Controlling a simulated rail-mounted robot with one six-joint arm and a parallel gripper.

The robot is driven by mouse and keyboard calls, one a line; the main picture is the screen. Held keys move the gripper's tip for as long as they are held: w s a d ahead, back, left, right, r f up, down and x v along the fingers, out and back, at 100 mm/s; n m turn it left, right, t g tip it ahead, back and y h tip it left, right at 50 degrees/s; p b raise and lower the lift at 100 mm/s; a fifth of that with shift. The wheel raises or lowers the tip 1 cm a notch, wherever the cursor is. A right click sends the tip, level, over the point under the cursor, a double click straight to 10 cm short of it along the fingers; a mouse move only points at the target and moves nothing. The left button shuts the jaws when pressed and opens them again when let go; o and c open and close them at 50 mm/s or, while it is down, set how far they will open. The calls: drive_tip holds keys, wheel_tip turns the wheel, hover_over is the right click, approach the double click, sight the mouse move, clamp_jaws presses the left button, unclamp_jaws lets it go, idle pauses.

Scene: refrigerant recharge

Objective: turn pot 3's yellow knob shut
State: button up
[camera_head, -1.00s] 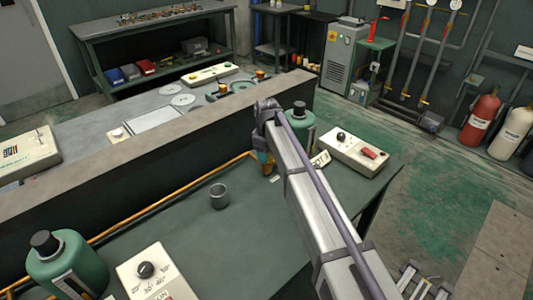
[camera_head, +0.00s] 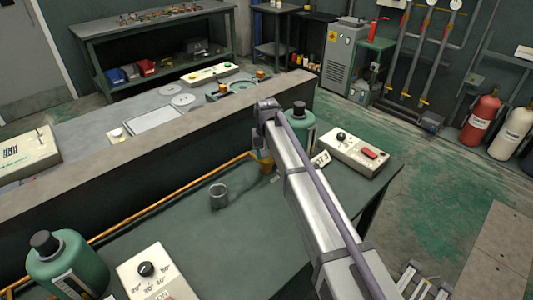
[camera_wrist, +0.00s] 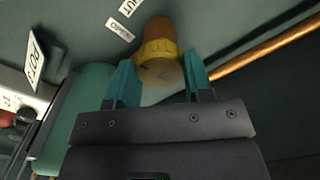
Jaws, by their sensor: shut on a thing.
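The yellow knob (camera_wrist: 158,48) shows in the wrist view, with a brown round end facing my gripper. My gripper (camera_wrist: 159,74) has its two teal fingers on either side of the knob and is shut on it. Small labels, OPEN (camera_wrist: 119,29) and one partly cut off that seems to read SHUT (camera_wrist: 130,6), lie beside the knob. A green pot (camera_wrist: 82,115) is at the left of the wrist view, near a POT sign (camera_wrist: 35,60). In the head view the pot (camera_head: 301,122) is partly behind my arm, and the knob (camera_head: 262,163) shows small beside it.
An orange pipe (camera_head: 180,198) runs along the back of the green bench (camera_head: 200,245), below a raised ledge. A grey cup (camera_head: 219,196) stands mid-bench. A white control box (camera_head: 355,153) is right of the pot. Another green pot (camera_head: 68,265) and box (camera_head: 153,272) stand at front left.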

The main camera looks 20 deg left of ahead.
drive_tip(key=shift+m, duration=1.1)
drive_tip(key=o, duration=0.9)
wheel_tip(320, 180, up, 11)
drive_tip(key=p, duration=1)
drive_tip(key=shift+f+p, duration=0.1)
drive_tip(key=shift+p, duration=0.3)
